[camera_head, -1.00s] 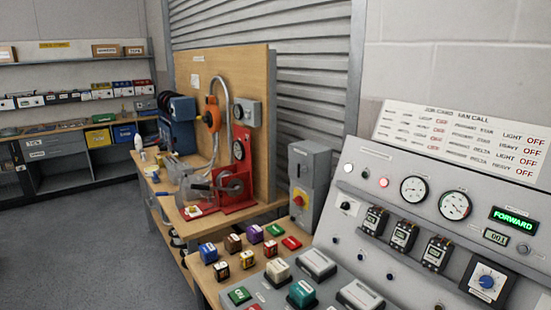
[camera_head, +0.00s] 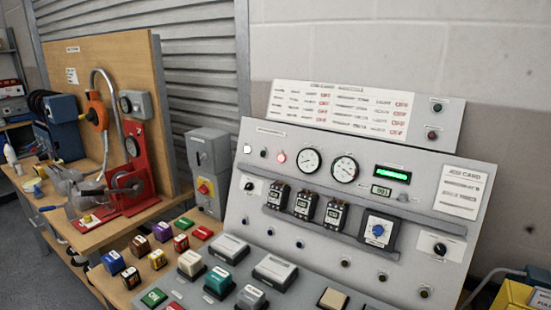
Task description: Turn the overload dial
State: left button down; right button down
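A grey sloped control panel (camera_head: 330,215) fills the middle of the head view. A blue dial (camera_head: 378,230) sits on a white-faced dark unit at the panel's right-centre; its label is too small to read. A black knob on a white plate (camera_head: 440,249) is to its right, and a similar knob (camera_head: 249,186) is at the panel's left. I cannot tell from the lettering which is marked overload. Neither of my grippers is in view.
Several coloured blocks (camera_head: 113,263) stand on the wooden bench left of the panel. A red machine (camera_head: 130,180) stands by a wooden board (camera_head: 105,80). A grey switch box (camera_head: 208,160) stands behind the blocks. A yellow box (camera_head: 515,297) is at lower right.

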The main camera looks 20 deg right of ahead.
aim_at(378, 230)
jog(key=z, duration=1.35)
